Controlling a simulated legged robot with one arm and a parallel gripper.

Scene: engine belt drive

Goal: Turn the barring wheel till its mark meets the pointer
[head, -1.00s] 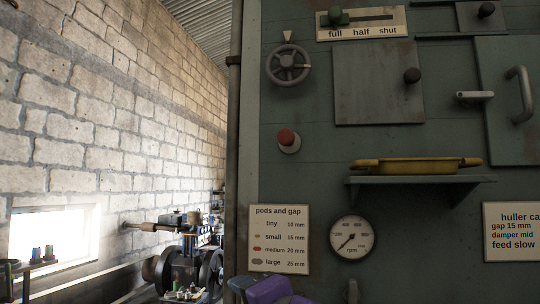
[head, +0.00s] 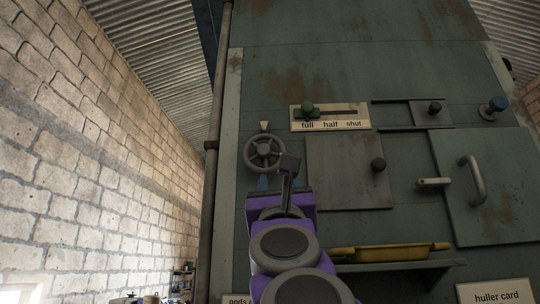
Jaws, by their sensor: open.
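The barring wheel (head: 250,145) is a small grey spoked handwheel on the left side of the green machine front. A pale triangular pointer (head: 264,125) sits just above its rim, pointing down. I cannot make out the wheel's mark at this size. My purple arm reaches up from the bottom of the view, and my dark gripper (head: 289,164) is at the wheel's lower right. The gripper is open and holds nothing that I can see. It overlaps the picture close to the rim; I cannot tell whether it touches.
Right of the wheel are a grey hatch with a dark knob (head: 378,164), a full/half/shut slider with a green knob (head: 307,108), and a door handle (head: 475,180). A yellow tray (head: 400,252) rests on a shelf below. A vertical pipe (head: 213,180) runs left of the machine.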

